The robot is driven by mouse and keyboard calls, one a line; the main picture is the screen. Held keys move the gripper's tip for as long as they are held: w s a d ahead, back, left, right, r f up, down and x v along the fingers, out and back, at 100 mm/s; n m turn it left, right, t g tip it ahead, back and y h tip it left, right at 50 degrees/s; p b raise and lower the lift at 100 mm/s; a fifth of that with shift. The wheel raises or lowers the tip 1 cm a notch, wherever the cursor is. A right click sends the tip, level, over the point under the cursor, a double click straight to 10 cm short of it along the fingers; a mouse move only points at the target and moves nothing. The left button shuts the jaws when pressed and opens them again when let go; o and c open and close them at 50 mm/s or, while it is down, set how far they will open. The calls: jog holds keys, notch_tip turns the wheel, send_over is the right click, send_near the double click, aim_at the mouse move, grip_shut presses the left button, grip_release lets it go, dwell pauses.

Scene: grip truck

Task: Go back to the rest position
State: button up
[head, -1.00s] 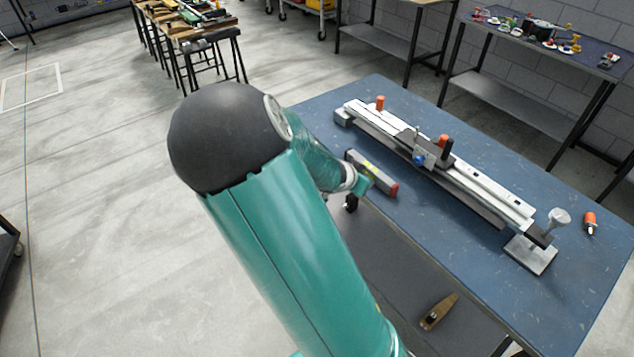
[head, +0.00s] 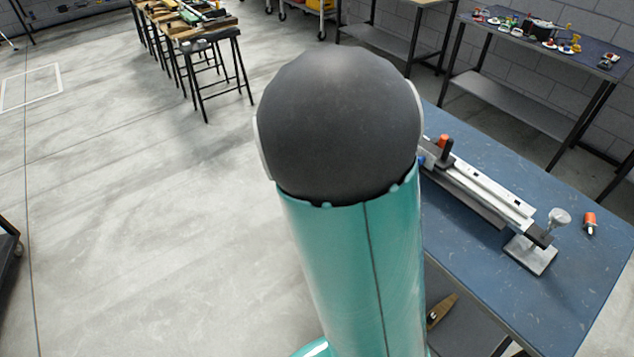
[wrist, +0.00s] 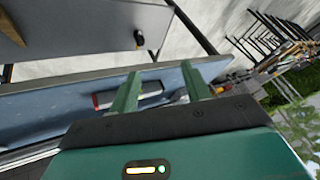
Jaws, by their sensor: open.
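My gripper (wrist: 160,92) shows in the wrist view with its two green fingers apart and nothing between them. In that view the blue-topped table (wrist: 50,98) lies beyond the fingers, tilted in the picture. A grey and red bar-shaped tool (wrist: 148,90) lies on the table behind the fingers, apart from them as far as I can tell. In the head view my arm's green link and dark joint cover stand in the middle and hide my gripper and the table's left part.
A wooden tool (head: 441,311) lies on the shelf below. Another table (head: 500,100) stands at the back right.

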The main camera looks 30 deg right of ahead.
dwell(0.3)
jog(key=s+a+r+n+y, duration=0.3)
jog(key=a+r, duration=0.3)
jog(key=a, duration=0.1)
jog(key=s+a+r+n+y, duration=0.2)
jog(key=a+r+n+y, duration=0.1)
jog(key=a+r, duration=0.35)
jog(key=s+a+r+n+h, duration=0.1)
jog(key=s+a+r+n, duration=0.1)
jog(key=s, duration=0.5)
jog(key=s+a+r+n+h, duration=0.1)
jog(key=s+a+r+n, duration=0.1)
jog(key=s, duration=0.5)
notch_tip(320, 180, up, 3)
jog(key=shift+s+f+n+g+h, duration=0.1)
jog(key=shift+s+n+g+h, duration=0.2)
jog(key=shift+n, duration=0.6)
